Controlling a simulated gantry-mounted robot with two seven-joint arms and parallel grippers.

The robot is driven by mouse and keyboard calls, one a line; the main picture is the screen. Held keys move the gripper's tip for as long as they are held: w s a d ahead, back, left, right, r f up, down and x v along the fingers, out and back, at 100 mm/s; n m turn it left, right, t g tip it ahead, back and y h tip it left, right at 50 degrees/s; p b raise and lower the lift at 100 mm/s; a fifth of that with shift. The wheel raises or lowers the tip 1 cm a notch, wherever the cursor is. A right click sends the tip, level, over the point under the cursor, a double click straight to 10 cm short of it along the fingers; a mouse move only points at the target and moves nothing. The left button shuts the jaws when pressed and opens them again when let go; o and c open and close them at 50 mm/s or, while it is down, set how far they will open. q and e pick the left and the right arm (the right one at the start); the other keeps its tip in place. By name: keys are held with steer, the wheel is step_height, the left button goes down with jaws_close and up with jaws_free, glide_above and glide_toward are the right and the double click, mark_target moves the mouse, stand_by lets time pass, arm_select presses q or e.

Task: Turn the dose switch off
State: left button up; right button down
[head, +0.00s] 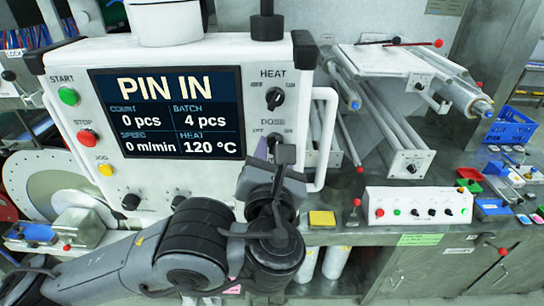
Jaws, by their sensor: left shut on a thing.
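The white control panel (226,65) fills the left middle of the head view. The dose switch (275,140) is on its right side, under the word DOSE, with OFF at its left and ON at its right. My left gripper (270,160) is in front of the dose switch and shut on it. The gripper hides most of the knob, so I cannot tell which way it points. My right gripper is not in view.
The heat switch (274,98) is just above the dose switch. A white handle (325,140) runs down the panel's right edge. The screen (167,113) reads PIN IN, with HEAT 120 °C. A small button box (418,206) stands on the bench at right.

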arm_select(q)
steer(key=n+b, duration=0.2)
steer(key=n, duration=0.1)
steer(key=n+b, duration=0.5)
steer(key=n, duration=0.2)
steer(key=shift+d, duration=0.4)
steer(key=shift+r, duration=0.1)
steer(key=o, duration=1)
steer(key=shift+o, duration=0.2)
steer(key=shift+s, duration=0.15)
steer(key=s, duration=1)
steer(key=shift+s, duration=0.3)
